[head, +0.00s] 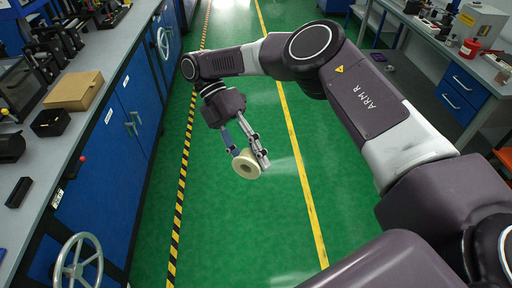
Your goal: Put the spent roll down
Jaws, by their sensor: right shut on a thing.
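The spent roll (246,165) is a small cream ring with a dark centre hole. My right gripper (250,158) is shut on it and holds it in the open aisle, over the green floor. The roll's round face is turned toward the camera, and the finger on the right overlaps its edge. My right arm comes in from the right and bends down to the gripper. My left gripper does not show.
A grey bench (100,44) with blue cabinets runs along the left, carrying a cardboard box (75,91), a black open box (50,122) and several dark devices. A handwheel (78,262) stands at lower left. Another bench (440,70) is at right. The green floor (225,240) is clear.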

